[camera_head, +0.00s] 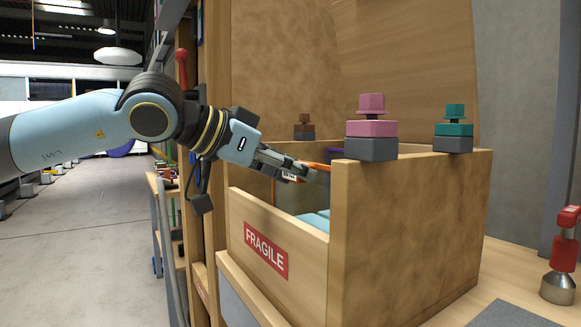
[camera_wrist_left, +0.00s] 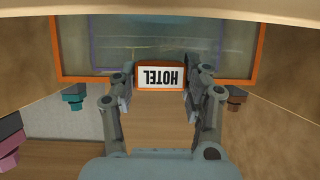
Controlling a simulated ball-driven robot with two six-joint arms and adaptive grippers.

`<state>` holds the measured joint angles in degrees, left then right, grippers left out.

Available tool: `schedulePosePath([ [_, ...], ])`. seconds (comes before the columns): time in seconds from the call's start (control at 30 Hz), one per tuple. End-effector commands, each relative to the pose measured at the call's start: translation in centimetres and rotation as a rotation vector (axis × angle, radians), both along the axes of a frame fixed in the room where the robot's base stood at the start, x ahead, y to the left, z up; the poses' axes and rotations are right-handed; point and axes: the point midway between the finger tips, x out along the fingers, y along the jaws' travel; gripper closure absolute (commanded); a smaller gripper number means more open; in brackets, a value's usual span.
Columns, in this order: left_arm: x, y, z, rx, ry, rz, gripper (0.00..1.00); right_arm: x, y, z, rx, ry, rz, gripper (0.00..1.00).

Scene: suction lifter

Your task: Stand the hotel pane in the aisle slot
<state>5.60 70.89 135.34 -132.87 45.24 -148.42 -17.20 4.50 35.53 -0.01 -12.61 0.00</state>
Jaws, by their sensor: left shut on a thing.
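The hotel pane has an orange frame and a white HOTEL label (camera_wrist_left: 161,78), which reads upside down in the left wrist view. Its orange edge (camera_head: 314,165) shows inside the FRAGILE crate (camera_head: 410,230) in the head view. My left gripper (camera_head: 322,172) reaches over the crate's low left wall and is shut on the pane's tab at the label. In the left wrist view the fingers of my left gripper (camera_wrist_left: 160,88) flank the label. The crate's near wall hides much of the pane. The aisle slot cannot be made out. My right gripper is not in view.
Pink (camera_head: 371,127), teal (camera_head: 454,127) and brown (camera_head: 304,127) knobbed blocks stand on the crate's rim. A purple frame (camera_wrist_left: 95,42) shows behind the pane. Light blue material (camera_head: 316,221) lies in the crate. A red-and-silver device (camera_head: 560,265) stands right. The left floor is open.

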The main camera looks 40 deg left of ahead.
Motion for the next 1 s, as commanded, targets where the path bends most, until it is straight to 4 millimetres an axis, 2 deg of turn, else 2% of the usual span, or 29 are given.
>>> schedulePosePath([
  [0.03,0.0,0.0,0.1,0.001,-0.003,-0.001,1.00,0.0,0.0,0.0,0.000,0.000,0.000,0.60],
  [0.07,0.0,0.0,0.1,0.001,-0.003,-0.001,0.52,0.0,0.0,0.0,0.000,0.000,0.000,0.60],
  [0.27,0.0,0.0,0.1,0.000,-0.002,0.000,0.26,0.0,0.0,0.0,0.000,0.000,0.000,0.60],
  [0.5,0.0,0.0,0.0,0.001,0.003,0.001,0.26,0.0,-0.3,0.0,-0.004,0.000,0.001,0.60],
  [0.63,0.0,0.0,0.8,0.002,0.000,0.001,0.26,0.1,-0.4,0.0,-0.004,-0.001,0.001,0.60],
  [1.0,0.1,0.0,7.9,-0.004,-0.007,-0.001,0.26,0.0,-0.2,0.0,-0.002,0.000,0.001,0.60],
])
